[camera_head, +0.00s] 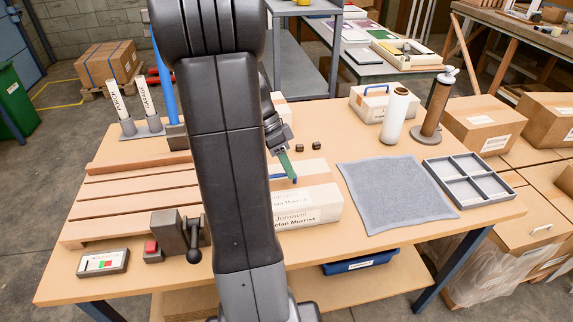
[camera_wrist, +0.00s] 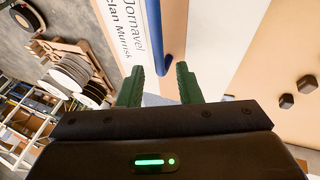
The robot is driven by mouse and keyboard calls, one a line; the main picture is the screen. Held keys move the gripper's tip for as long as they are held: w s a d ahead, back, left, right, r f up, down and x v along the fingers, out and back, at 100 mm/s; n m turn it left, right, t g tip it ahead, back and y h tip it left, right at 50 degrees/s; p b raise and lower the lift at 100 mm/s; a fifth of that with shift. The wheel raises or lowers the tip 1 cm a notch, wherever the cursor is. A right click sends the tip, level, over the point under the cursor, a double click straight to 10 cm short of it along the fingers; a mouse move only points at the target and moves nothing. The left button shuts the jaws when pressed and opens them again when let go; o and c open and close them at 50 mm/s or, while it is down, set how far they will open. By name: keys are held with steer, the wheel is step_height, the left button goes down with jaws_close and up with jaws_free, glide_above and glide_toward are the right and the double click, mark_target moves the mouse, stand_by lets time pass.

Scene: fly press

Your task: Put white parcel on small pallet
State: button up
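The white parcel (camera_head: 318,203) lies on the workbench right of my arm, partly hidden by it; its printed label faces the front. In the wrist view the parcel (camera_wrist: 190,35) shows a white side and a blue bar (camera_wrist: 152,25) like a handle. My gripper (camera_head: 288,168) is over the parcel with green fingers pointing down. In the wrist view the fingers (camera_wrist: 160,85) are apart, with the bar's end between or just beyond their tips; I cannot tell whether they touch. The small pallet (camera_head: 125,200), brown wooden slats, lies bare at left, partly hidden by my arm.
A dark lever device (camera_head: 172,238) and a button box (camera_head: 103,262) stand in front of the pallet.

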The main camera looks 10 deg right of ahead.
steer(key=v, duration=1.2)
steer(key=x, duration=1.2)
steer(key=shift+f, duration=0.1)
step_height(320, 180, up, 2)
steer(key=shift+r, duration=0.45)
